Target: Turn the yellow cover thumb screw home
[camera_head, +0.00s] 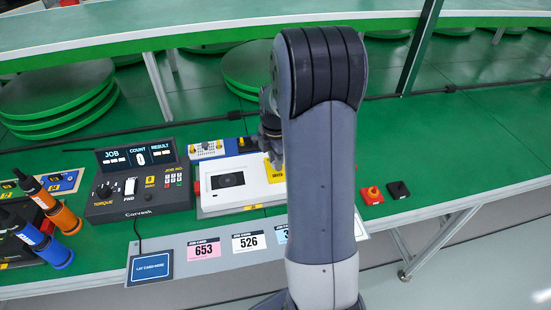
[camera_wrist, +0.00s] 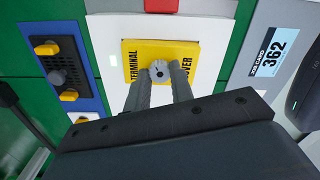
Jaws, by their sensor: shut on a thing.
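The yellow terminal cover (camera_wrist: 140,55) lies on the white unit in the wrist view, its lettering partly hidden by my fingers. The grey round thumb screw (camera_wrist: 159,70), with a dark centre, sits near the middle of the cover. My gripper (camera_wrist: 159,82) is shut on the thumb screw, one finger on each side. In the head view the cover (camera_head: 273,171) shows only as a yellow strip at the right of the white unit (camera_head: 222,183). My arm hides the rest, and the screw cannot be seen there.
A blue panel with yellow-ended parts (camera_wrist: 66,68) lies left of the cover. A job card marked 362 (camera_wrist: 272,52) is at right. The torque controller (camera_head: 137,185) stands left of the white unit. A red button (camera_head: 372,194) and black block (camera_head: 399,191) sit right of my arm.

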